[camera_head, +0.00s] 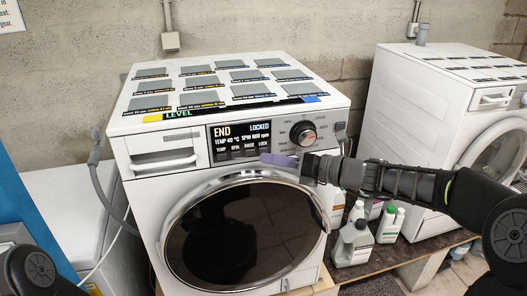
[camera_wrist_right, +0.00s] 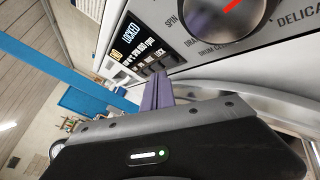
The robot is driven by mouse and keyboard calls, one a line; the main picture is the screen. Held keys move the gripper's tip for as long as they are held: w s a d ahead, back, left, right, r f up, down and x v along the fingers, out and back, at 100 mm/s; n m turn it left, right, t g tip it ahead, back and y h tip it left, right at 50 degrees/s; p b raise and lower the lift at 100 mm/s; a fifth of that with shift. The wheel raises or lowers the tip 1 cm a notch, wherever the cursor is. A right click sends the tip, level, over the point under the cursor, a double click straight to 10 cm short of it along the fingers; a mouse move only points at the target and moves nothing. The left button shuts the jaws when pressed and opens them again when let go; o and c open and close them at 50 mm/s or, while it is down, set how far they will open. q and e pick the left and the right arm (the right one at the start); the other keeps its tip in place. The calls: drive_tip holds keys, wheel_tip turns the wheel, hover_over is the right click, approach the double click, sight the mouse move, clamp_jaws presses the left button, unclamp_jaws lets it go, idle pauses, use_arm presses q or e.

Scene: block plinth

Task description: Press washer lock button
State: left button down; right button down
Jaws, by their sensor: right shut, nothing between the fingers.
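The white washer (camera_head: 165,190) stands in the middle of the head view, its round door closed. Its display (camera_head: 240,137) reads END and LOCKED, above a row of labels ending in LOCK on the right. My right gripper (camera_head: 264,158) comes in from the right, with its shut, empty purple fingers just below the LOCK end of that row. In the right wrist view the fingers (camera_wrist_right: 159,82) point at the LOCK label (camera_wrist_right: 162,58). The fingertips hide part of the button there; I cannot tell whether they touch it. My left gripper is out of view.
The control dial (camera_head: 303,133) is right of the display. Bottles (camera_head: 353,243) stand on a wooden shelf at the lower right, below my right arm. A second washer (camera_head: 415,130) stands at the right. A grey hose (camera_head: 96,150) hangs at the left.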

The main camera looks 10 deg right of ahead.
idle(0.4)
drive_tip(key=shift+w+p, duration=0.35)
drive_tip(key=shift+w, duration=0.1)
drive_tip(key=shift+w+p, duration=0.3)
drive_tip(key=shift+w, duration=0.05)
idle(0.6)
drive_tip(key=shift+s, duration=0.8)
drive_tip(key=s, duration=0.5)
drive_tip(key=shift+d, duration=0.15)
idle(0.3)
idle(1.4)
